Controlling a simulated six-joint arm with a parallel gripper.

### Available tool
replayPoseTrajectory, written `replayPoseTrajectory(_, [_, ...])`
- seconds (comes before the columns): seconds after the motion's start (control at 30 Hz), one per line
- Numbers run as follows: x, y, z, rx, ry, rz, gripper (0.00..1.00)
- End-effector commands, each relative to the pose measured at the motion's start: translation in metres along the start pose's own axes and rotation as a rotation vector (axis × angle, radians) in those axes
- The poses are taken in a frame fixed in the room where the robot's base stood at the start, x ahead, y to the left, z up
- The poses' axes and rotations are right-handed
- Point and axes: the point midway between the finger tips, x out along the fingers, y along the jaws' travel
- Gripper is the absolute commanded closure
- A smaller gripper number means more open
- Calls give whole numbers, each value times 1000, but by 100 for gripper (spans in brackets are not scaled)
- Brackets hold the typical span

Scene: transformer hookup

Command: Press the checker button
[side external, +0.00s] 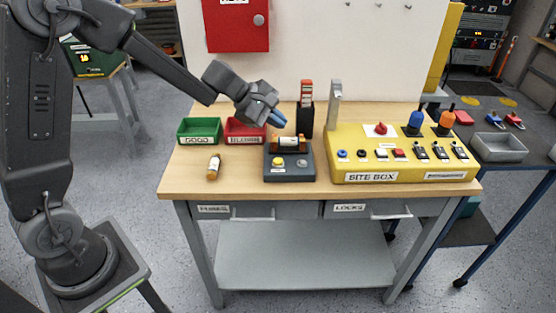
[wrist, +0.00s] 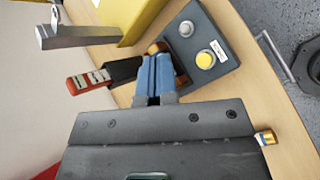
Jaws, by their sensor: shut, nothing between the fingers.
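The checker (side external: 290,174) is a dark grey box on the wooden table, left of the yellow box. A round yellow button (side external: 278,161) is on its top, and it also shows in the wrist view (wrist: 205,59). A small round grey lamp (wrist: 186,28) is beside the button. A fuse with a pale body (side external: 289,141) lies in the cradle at the checker's back. My gripper (side external: 277,120) is shut, its blue fingers above and behind the fuse. In the wrist view the fingers (wrist: 155,75) hide most of the fuse and cradle.
A loose fuse (side external: 214,167) lies on the table at left. A green bin (side external: 199,130) and red bin (side external: 246,131) stand behind it. A black holder with red-and-white pieces (side external: 306,105) stands behind the checker. The yellow box (side external: 400,165) with a grey post closes off the right.

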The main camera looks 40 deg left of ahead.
Motion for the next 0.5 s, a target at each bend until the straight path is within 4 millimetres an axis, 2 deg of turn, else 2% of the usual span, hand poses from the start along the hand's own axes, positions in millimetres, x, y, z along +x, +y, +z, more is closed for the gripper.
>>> replayPoseTrajectory(0.17, [9, -7, -6, -2, -1, -4, 100])
replayPoseTrajectory(0.5, [42, -31, -30, -2, 1, -5, 100])
